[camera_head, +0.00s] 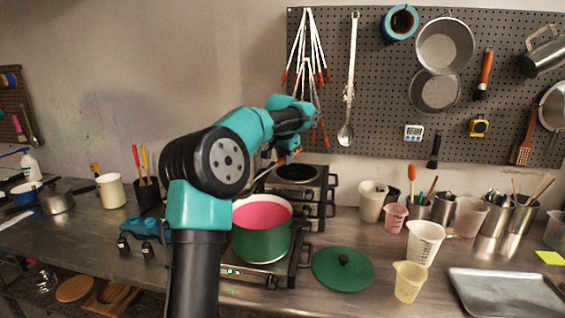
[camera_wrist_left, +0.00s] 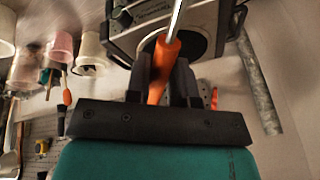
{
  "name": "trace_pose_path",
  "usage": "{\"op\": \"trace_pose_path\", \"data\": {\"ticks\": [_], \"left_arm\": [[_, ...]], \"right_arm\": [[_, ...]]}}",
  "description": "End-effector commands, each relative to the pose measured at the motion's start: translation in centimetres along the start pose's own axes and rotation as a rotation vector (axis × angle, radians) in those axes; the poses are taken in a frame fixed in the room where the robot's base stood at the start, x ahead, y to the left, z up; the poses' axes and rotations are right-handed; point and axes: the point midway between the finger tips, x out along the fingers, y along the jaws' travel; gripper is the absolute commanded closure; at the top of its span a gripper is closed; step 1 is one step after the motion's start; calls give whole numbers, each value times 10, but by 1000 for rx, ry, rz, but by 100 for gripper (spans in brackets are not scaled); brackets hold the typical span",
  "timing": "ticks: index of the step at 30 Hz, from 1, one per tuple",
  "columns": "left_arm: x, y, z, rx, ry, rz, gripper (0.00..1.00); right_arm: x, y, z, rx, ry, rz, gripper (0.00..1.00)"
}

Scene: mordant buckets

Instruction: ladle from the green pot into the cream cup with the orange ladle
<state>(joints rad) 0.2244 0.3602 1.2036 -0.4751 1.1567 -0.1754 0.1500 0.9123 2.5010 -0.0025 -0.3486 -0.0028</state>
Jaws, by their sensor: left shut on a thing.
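The green pot (camera_head: 262,242), pink inside, stands on the front burner in the head view, its lid off. My left gripper (camera_head: 290,153) is above and behind the pot, shut on the orange handle of the ladle (camera_wrist_left: 163,70). The ladle's metal shaft runs away from the fingers in the left wrist view; its bowl cannot be made out. A small cream cup with a spout (camera_head: 409,281) stands at the front, right of the green lid. A larger pale cup (camera_head: 424,242) stands behind it. My right gripper is not in view.
The green lid (camera_head: 342,269) lies flat right of the pot. A second burner (camera_head: 297,174) behind the pot is empty. A metal tray (camera_head: 508,294) lies at the right. Several cups and tool holders line the back right.

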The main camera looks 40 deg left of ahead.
Motion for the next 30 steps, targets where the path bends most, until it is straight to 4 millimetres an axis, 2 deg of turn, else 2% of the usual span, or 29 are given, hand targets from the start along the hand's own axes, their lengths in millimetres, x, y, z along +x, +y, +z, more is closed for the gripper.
{"op": "trace_pose_path", "data": {"ticks": [16, 30], "left_arm": [[2, 1, 1, 1, -1, 1, 100], [27, 6, 9, 1, -1, 1, 100]], "right_arm": [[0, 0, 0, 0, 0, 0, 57], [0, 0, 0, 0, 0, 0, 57]]}}
